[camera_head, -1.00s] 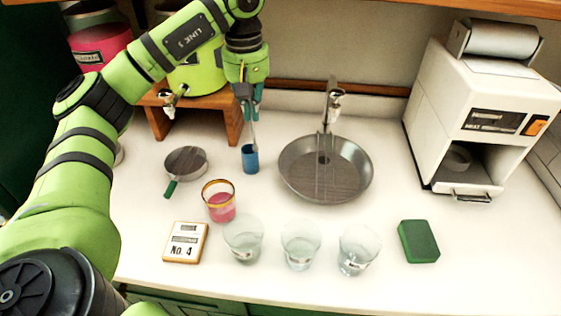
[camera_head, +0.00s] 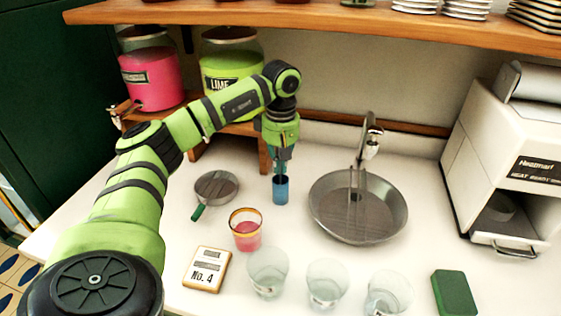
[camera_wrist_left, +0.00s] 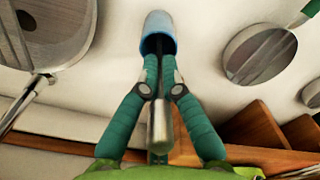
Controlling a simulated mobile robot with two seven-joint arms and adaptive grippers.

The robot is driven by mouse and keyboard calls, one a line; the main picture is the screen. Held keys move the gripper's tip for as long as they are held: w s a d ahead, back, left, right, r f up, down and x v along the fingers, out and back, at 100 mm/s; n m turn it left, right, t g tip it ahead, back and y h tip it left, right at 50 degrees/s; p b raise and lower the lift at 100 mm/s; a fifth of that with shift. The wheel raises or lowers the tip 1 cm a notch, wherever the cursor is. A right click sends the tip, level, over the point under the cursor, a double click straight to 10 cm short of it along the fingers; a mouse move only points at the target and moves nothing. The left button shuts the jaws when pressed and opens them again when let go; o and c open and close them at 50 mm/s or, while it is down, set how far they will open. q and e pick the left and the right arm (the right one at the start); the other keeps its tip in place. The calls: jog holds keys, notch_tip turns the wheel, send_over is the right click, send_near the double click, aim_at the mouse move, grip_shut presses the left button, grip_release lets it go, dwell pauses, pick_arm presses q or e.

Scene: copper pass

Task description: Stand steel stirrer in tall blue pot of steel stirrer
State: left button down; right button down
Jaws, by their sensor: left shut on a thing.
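The tall blue pot (camera_head: 280,191) stands upright on the white counter, left of the round steel pan. My left gripper (camera_head: 281,170) points down just above the pot's mouth, its teal fingers shut on the steel stirrer. In the left wrist view the stirrer (camera_wrist_left: 158,125) lies between the fingers (camera_wrist_left: 159,68), its thick steel end toward the camera. Its thin dark shaft runs to the mouth of the pot (camera_wrist_left: 158,28). The stirrer's far end is hidden, and I cannot tell how deep it reaches. My right gripper is not in view.
The steel pan (camera_head: 358,207) with a tap above stands right of the pot. A green-handled strainer (camera_head: 216,187) and a pink-filled glass (camera_head: 246,232) are to the left. Clear glasses (camera_head: 327,285), a No. 4 sign (camera_head: 207,270) and a green block (camera_head: 454,293) lie nearer.

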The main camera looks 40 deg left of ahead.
pick_arm(q)
jog(key=shift+f, duration=0.2)
jog(key=c, duration=1.4)
grip_release()
jog(key=shift+r, duration=0.35)
notch_tip(320, 180, up, 5)
jog(key=shift+w+f+b, duration=0.1)
jog(key=shift+b, duration=0.45)
notch_tip(320, 180, up, 7)
jog(key=shift+f+p, duration=0.1)
jog(key=shift+p, duration=0.95)
